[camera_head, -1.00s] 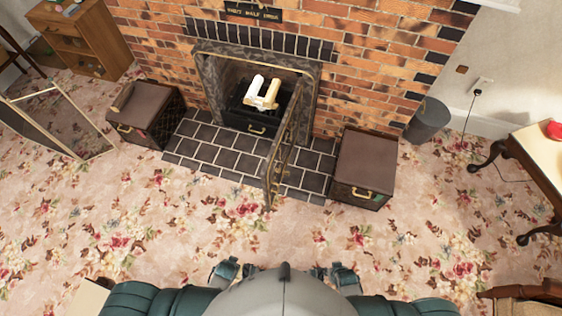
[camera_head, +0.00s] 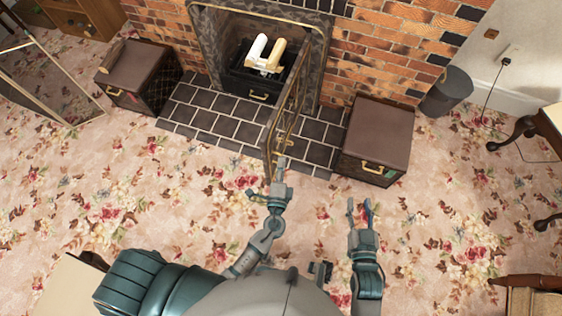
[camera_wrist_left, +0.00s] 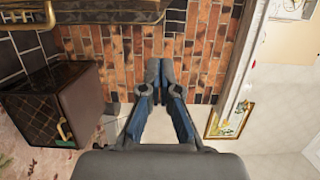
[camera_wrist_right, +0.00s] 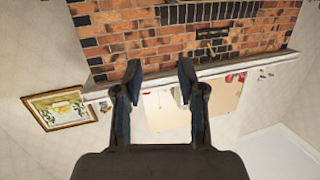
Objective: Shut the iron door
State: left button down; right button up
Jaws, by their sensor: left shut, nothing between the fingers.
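The iron door (camera_head: 286,112) is a dark framed panel with brass-coloured rails. It stands swung open, sticking out from the right side of the fireplace opening (camera_head: 230,45) over the tiled hearth. My left gripper (camera_head: 281,165) is shut and empty, at the door's lower outer end in the head view; I cannot tell whether it touches the door. The left wrist view shows its fingers (camera_wrist_left: 158,72) together, with part of a brass-railed frame at the top left. My right gripper (camera_head: 360,205) is open and empty, right of the door above the carpet; its fingers (camera_wrist_right: 160,75) are apart.
Logs (camera_head: 266,52) sit on the black grate in the fireplace. Dark boxes stand left (camera_head: 140,72) and right (camera_head: 378,135) of the tiled hearth (camera_head: 205,110). A grey bin (camera_head: 447,93) is further right. The floral carpet (camera_head: 170,190) in front is clear.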

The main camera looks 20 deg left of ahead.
pick_arm(q)
jog(key=w+a, duration=0.5)
jog(key=w, duration=0.2)
jog(key=shift+w+a, duration=0.2)
jog(key=shift+a, duration=0.1)
pick_arm(e)
jog(key=shift+s+d+f+g, duration=0.15)
jog(key=shift+s+f+g, duration=0.1)
jog(key=shift+f+g, duration=0.55)
pick_arm(q)
jog(key=shift+f, duration=0.1)
pick_arm(e)
jog(key=shift+h, duration=0.3)
